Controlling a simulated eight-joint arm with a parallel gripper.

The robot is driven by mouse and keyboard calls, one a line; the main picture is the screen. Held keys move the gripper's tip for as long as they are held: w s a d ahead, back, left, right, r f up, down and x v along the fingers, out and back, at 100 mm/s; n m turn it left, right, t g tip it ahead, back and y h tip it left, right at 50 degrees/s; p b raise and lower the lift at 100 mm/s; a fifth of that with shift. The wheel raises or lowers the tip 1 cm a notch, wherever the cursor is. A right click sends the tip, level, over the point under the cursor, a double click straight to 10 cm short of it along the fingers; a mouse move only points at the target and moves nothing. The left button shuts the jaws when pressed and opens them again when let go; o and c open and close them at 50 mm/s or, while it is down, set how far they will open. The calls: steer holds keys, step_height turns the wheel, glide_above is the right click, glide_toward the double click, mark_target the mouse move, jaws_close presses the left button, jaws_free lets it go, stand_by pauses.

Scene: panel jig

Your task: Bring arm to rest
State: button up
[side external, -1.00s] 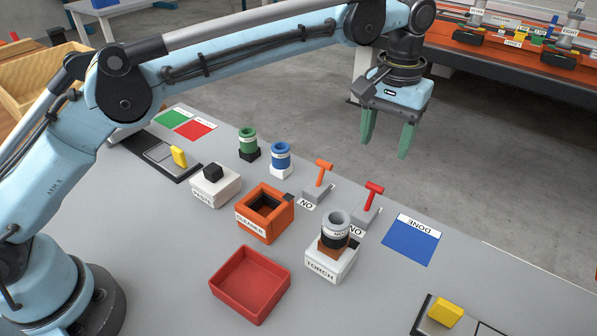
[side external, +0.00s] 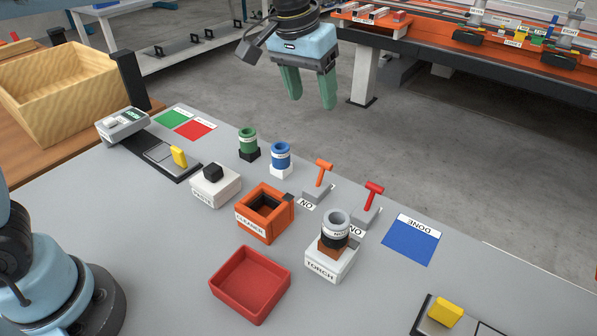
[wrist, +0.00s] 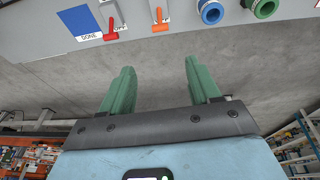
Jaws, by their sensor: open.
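My gripper (side external: 308,88) has two green fingers, spread apart with nothing between them. In the side external view it hangs high, at the top middle, against the grey floor beyond the panel's far edge. In the wrist view my gripper (wrist: 157,80) is empty too, with bare floor between the fingers. The grey panel (side external: 130,235) lies below it, its edge showing at the top of the wrist view. The upper arm links are out of the side external view.
On the panel stand an orange cleaner box (side external: 265,215), a white torch block (side external: 331,262), a red tray (side external: 250,285), green (side external: 248,142) and blue (side external: 281,157) cylinders, and orange (side external: 324,170) and red (side external: 373,193) levers. A wooden crate (side external: 60,100) is at left. The blue DONE patch (side external: 411,240) is bare.

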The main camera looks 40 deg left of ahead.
steer(key=s+a+f+t, duration=0.2)
steer(key=s+a+f, duration=0.2)
steer(key=s+a, duration=0.2)
steer(key=s+a+f+t, duration=0.2)
steer(key=s+a+f, duration=0.2)
steer(key=s+a, duration=0.3)
steer(key=s, duration=0.3)
steer(key=shift+a+y, duration=0.15)
steer(key=shift+y, duration=0.25)
